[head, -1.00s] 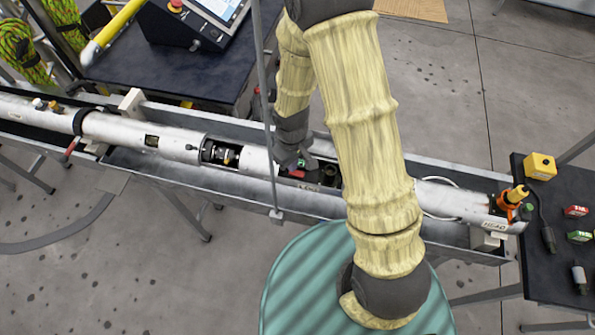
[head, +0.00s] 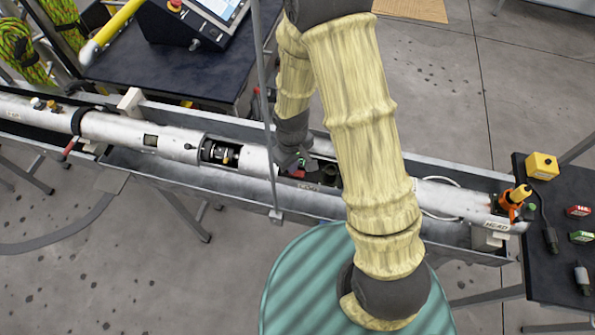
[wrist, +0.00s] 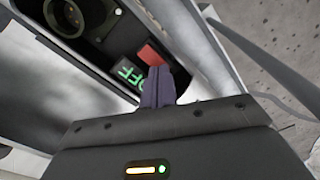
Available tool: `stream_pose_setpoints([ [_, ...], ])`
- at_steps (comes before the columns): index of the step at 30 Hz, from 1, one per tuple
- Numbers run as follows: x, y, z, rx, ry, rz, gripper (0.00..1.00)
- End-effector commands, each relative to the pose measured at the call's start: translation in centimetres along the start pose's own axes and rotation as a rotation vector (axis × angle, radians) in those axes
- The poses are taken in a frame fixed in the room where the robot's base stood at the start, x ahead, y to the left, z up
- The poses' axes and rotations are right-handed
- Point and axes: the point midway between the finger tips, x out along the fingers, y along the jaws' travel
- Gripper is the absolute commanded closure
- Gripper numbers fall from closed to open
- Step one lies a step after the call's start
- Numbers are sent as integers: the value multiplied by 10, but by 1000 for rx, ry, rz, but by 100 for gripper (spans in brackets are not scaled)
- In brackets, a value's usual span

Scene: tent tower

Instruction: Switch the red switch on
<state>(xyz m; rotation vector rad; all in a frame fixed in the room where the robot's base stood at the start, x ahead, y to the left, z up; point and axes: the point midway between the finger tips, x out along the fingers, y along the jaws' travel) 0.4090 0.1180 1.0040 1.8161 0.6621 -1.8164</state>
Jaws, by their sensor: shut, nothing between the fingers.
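The red switch (wrist: 151,54) shows in the wrist view as a small red block in a dark recess of the silver tube. Beside it a green-lit label (wrist: 130,74) appears to read OFF. My gripper (wrist: 158,72) is shut and empty, its dark fingertips at the near edge of the switch. They overlap it in the picture; I cannot tell whether they touch. In the head view the red switch (head: 298,174) is a small red patch just below my gripper (head: 299,163), partly hidden by it.
The silver tube (head: 110,128) lies in a long grey trough (head: 220,187). A round dark socket (wrist: 82,14) sits beside the switch in the same recess. A thin grey pole (head: 263,90) stands left of my gripper. A dark table (head: 548,275) with small parts is at right.

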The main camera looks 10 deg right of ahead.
Motion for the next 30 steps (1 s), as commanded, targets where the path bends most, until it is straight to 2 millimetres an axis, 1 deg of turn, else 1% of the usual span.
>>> stream_pose_setpoints([
  [17, 6, 0, 0, 0, -1, 0, 100],
  [20, 2, 0, 0, 0, 0, 0, 100],
  [30, -21, 0, 0, 0, 0, 0, 100],
])
